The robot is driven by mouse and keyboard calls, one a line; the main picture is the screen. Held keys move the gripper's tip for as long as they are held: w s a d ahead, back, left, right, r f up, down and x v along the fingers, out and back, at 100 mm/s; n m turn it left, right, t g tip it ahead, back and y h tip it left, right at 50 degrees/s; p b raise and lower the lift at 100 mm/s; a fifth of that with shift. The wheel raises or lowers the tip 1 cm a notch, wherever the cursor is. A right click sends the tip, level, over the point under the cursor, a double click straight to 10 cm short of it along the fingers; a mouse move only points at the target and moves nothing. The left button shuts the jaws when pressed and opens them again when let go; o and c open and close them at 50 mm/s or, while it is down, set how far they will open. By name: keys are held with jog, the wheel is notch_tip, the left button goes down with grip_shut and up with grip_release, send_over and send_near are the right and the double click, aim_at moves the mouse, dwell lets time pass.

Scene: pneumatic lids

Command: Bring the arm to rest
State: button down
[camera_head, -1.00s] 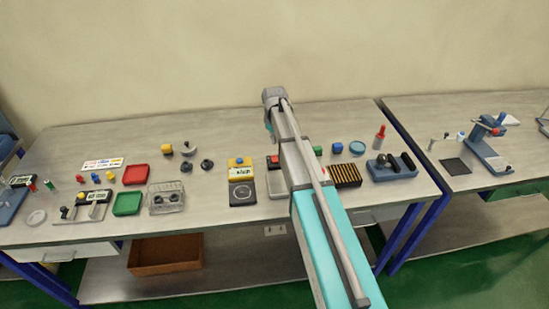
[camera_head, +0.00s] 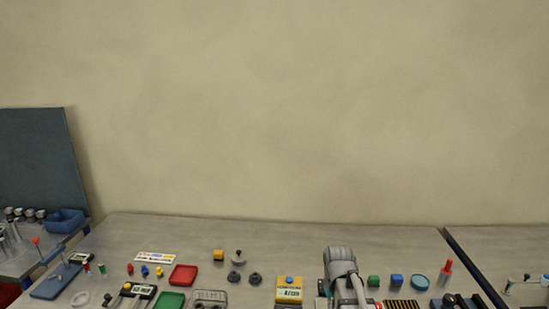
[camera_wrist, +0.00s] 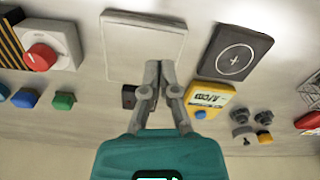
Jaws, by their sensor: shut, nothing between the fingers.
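My gripper (camera_wrist: 160,68) shows in the wrist view with its two grey fingers together and nothing between them. It points down over the bench, in front of a pale rectangular plate (camera_wrist: 143,42). A small dark block (camera_wrist: 129,97) lies just left of the fingers. In the head view only the grey upper part of my arm (camera_head: 341,264) shows, at the bottom right of centre; the gripper is hidden there.
Around the gripper in the wrist view are a black pad with a circle (camera_wrist: 236,53), a yellow meter (camera_wrist: 209,99), a red knob box (camera_wrist: 45,50) and a green button (camera_wrist: 64,101). Red (camera_head: 183,275) and green trays stand left in the head view.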

jog(key=s+m, duration=0.1)
jog(key=s, duration=0.8)
jog(key=shift+s+a+m, duration=0.35)
jog(key=shift+a+m, duration=0.05)
dwell(0.4)
